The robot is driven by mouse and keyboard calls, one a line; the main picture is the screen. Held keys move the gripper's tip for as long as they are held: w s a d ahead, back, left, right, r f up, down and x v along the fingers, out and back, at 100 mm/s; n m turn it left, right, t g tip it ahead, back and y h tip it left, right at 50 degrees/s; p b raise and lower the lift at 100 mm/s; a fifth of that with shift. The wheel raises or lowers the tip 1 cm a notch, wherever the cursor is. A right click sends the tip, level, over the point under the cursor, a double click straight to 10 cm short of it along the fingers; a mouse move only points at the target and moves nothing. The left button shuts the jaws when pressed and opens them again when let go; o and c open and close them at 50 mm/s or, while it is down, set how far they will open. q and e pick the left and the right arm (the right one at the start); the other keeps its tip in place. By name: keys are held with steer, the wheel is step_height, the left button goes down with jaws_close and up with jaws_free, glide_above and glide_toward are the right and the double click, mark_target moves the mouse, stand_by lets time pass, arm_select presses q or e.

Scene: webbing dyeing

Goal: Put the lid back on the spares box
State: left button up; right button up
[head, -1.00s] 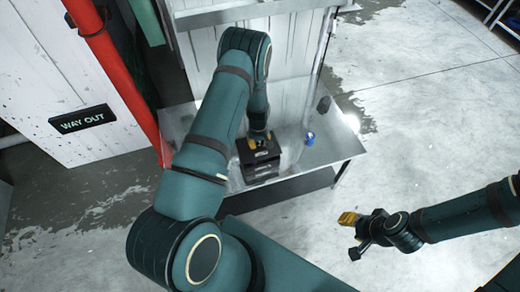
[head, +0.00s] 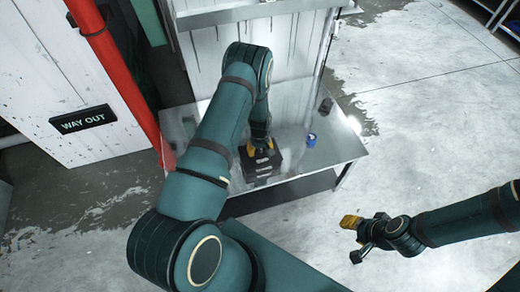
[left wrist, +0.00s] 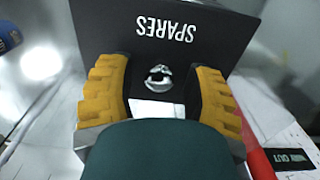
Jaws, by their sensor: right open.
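The spares box (head: 264,176) is a dark box on the metal table, below my left gripper. Its black lid (left wrist: 172,52), with white SPARES lettering and a small metal ring handle (left wrist: 158,77), fills the middle of the left wrist view. The lid appears to lie on top of the box; the seam is hard to make out. My left gripper (left wrist: 160,95) has its yellow fingers spread apart on either side of the ring, not gripping it. My right gripper (head: 352,235) is open and empty, off to the right over the floor.
The metal table (head: 205,120) stands against a white panelled wall. A blue item (head: 310,139) and a dark item (head: 325,106) stand on it right of the box. A red post (head: 125,90) and WAY OUT sign (head: 83,119) are at the left.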

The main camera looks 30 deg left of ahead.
mark_target(260, 150)
arm_select(q)
steer(key=shift+r, duration=0.15)
step_height(260, 150, up, 12)
steer(key=p, duration=0.3)
steer(key=s+d+r+m+h, duration=0.2)
steer(key=s+d+r+m, duration=0.1)
steer(key=s+d, duration=0.5)
steer(key=s+d+r+m+t+h, duration=0.1)
steer(key=s+d+r+m, duration=0.2)
steer(key=s+d, duration=0.6)
steer(key=d+m, duration=0.2)
steer(key=d, duration=0.3)
steer(key=shift+s+t+h, duration=0.3)
steer(key=shift+h, duration=0.1)
